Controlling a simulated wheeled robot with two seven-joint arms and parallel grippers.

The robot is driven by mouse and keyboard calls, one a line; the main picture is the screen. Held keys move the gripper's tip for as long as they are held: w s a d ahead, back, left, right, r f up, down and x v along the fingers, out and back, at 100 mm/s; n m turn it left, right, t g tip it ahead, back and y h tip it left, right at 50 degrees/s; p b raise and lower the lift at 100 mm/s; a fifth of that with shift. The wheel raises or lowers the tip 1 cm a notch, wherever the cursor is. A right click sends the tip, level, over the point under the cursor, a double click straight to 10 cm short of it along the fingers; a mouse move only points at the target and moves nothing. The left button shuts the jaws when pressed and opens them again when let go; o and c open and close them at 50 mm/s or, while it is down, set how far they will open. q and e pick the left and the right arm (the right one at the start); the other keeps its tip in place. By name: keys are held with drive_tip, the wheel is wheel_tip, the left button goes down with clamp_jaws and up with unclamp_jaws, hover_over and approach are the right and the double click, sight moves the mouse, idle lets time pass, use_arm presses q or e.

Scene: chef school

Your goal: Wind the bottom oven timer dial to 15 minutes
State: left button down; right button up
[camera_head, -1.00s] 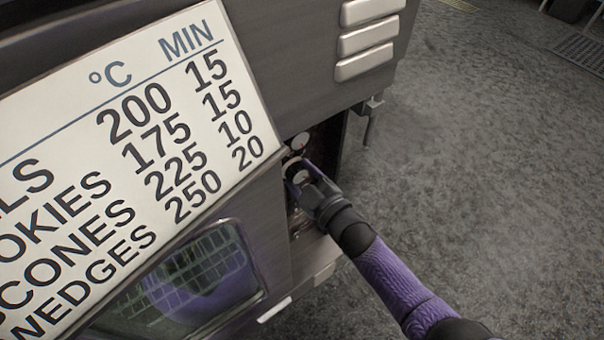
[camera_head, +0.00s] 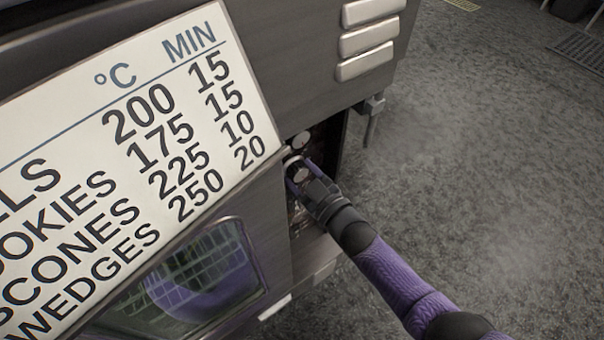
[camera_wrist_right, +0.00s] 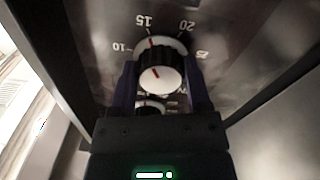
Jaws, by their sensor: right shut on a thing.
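My right gripper (camera_head: 299,171) reaches the narrow control panel (camera_head: 327,146) at the oven's right side. It is shut on a round dial (camera_wrist_right: 160,76) with a black ridged side and a white face. In the right wrist view the fingers clasp this dial from both sides. A red mark on its face tilts slightly left of straight up, and a red line behind it points close to the printed 15. Printed numbers 10, 15, 20 and 25 curve around it. My left gripper is not in view.
A second dial (camera_head: 301,140) sits just above the held one in the head view. Another dial (camera_wrist_right: 150,106) shows partly behind my gripper in the wrist view. A white chart (camera_head: 120,150) covers the oven front. Grey floor (camera_head: 470,170) to the right is clear.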

drive_tip(key=shift+f, duration=0.1)
drive_tip(key=o, duration=1.3)
drive_tip(key=p+v, duration=0.4)
drive_tip(key=v, duration=0.6)
